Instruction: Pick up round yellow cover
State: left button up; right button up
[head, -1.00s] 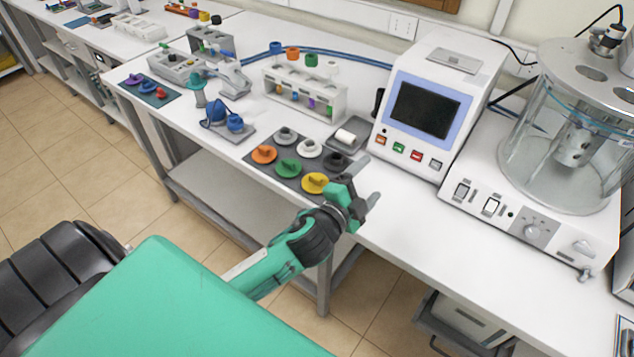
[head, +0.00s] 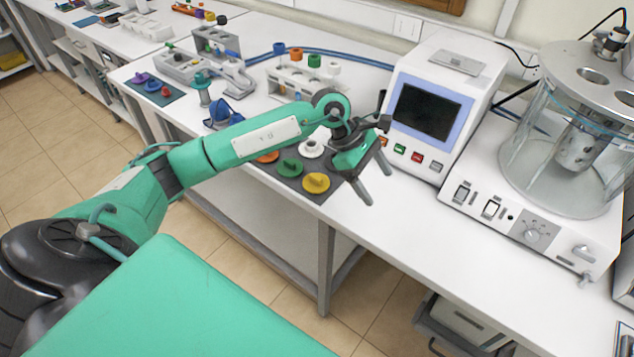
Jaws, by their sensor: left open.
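The round yellow cover (head: 316,182) lies on a dark mat (head: 331,189) near the front edge of the bench, with a raised grip on its top. My left gripper (head: 377,186) is open and empty. In the picture its fingers hang just right of the yellow cover, pointing down, apart from it. A green cover (head: 289,166), an orange cover (head: 267,157) and a white cover (head: 312,147) share the mat, and my arm partly hides the orange one. The rest of the mat's back part is hidden behind my left arm. My right gripper does not show.
A white device with a screen (head: 427,112) stands behind and right of the gripper. A glass vessel unit (head: 560,150) is farther right. A white rack (head: 290,82) stands behind my arm. The front bench surface right of the mat is clear.

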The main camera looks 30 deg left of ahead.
pick_arm(q)
jog(key=w+a+r+y, duration=0.1)
jog(key=a+y, duration=0.3)
jog(key=a, duration=0.4)
jog(key=w+a+r+y, duration=0.1)
jog(key=a+r+y, duration=0.15)
jog(key=a, duration=0.55)
jog(key=p, duration=0.3)
send_over(316, 176)
jog(key=shift+m+g+y, duration=0.3)
jog(key=shift+g+y, duration=0.1)
jog(key=shift+y, duration=0.05)
jog(key=f, duration=0.9)
jog(key=shift+s+d+f, duration=0.1)
jog(key=shift+s+d, duration=0.15)
jog(key=shift+d, duration=0.1)
jog(key=shift+a+f+p, duration=0.1)
jog(key=shift+f+p, duration=0.25)
jog(key=shift+f, duration=0.1)
jog(key=f+p, duration=0.2)
jog(key=f, duration=0.1)
jog(key=shift+w+a+f, duration=0.15)
jog(key=shift+a+f, duration=0.05)
jog(key=shift+f, duration=0.55)
jog(key=c, duration=0.8)
jog(key=shift+o, duration=0.2)
jog(key=shift+r, duration=0.1)
